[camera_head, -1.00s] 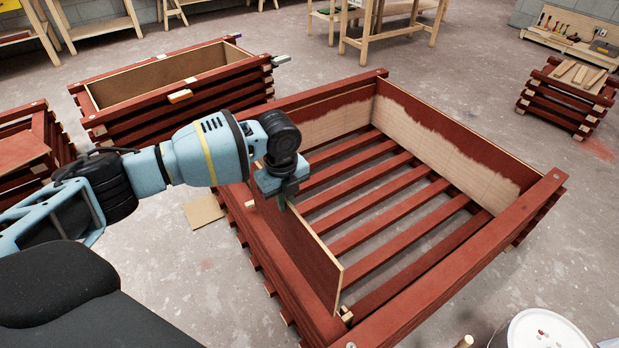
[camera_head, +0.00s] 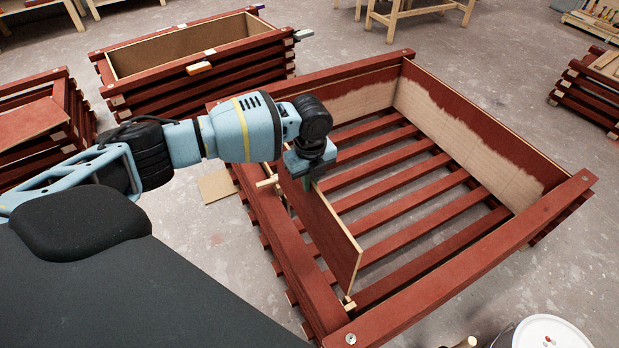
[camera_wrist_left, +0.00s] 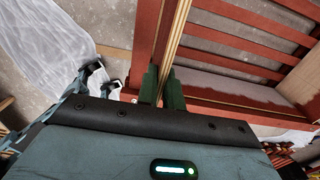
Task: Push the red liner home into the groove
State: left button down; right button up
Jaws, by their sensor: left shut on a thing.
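The red liner (camera_head: 338,238) is a thin upright panel with pale edges, just inside the left side of a large slatted red crate (camera_head: 458,290). My left gripper (camera_head: 306,183) is shut on the liner's upper edge near its far end. In the left wrist view, the green fingers (camera_wrist_left: 162,88) stand either side of the liner's pale edge (camera_wrist_left: 179,40). The liner's near bottom corner is close to a small pale block (camera_head: 349,304) at the crate's near corner. The groove cannot be made out, so I cannot tell how the lower edge sits. My right gripper is out of view.
Part-painted panels (camera_head: 430,115) line the crate's far and right sides. A white bucket (camera_head: 540,333) is at the lower right. Grey floor is open beyond the crate.

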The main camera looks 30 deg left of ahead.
aim_at(310, 195)
pick_arm(q)
jog(key=shift+f+b, duration=1.3)
jog(key=shift+f, duration=1.5)
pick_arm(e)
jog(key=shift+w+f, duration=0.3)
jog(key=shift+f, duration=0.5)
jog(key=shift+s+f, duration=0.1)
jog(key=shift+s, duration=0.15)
pick_arm(q)
jog(key=shift+w+p, duration=0.1)
jog(key=shift+p, duration=0.6)
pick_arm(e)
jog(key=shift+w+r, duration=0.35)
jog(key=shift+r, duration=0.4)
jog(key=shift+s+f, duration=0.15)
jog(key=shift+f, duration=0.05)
